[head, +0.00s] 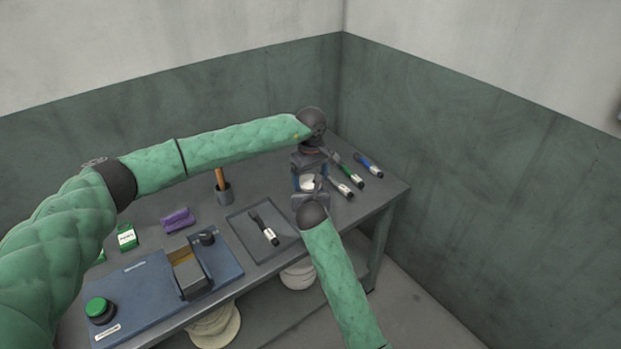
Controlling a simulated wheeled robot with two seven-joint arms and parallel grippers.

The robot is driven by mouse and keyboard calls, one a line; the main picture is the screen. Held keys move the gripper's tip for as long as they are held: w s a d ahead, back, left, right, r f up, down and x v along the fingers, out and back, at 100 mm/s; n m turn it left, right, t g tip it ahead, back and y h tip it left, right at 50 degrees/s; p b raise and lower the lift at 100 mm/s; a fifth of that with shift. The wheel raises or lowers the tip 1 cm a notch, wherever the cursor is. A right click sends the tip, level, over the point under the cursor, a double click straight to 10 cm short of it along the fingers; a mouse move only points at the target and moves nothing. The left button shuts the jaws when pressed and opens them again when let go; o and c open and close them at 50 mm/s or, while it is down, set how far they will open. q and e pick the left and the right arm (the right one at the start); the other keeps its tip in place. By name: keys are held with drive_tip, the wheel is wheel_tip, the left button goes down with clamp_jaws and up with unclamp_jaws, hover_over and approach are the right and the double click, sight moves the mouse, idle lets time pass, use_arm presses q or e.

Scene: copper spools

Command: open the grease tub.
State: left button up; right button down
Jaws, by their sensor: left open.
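A small white thing that looks like the grease tub (307,184) is between my two grippers near the right end of the table, mostly hidden by them. My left gripper (308,180) reaches in from above and behind it, jaws open around or just over it. My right gripper (310,193) comes from the front, close against the near side of the tub. Its fingers are too small and covered to tell whether they are open or touch the tub.
Several dark marker-like tools, including a green one (345,168) and a blue one (369,165), lie to the right. A tray (238,224) holds another.

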use_arm(q)
drive_tip(key=shift+r, duration=4)
drive_tip(key=shift+c, duration=0.5)
drive_tip(key=shift+a+f, duration=0.1)
drive_tip(key=shift+f, duration=3.9)
drive_tip(key=shift+c, duration=0.4)
drive_tip(key=c, duration=0.7)
drive_tip(key=o, duration=0.9)
drive_tip(key=shift+r, duration=0.1)
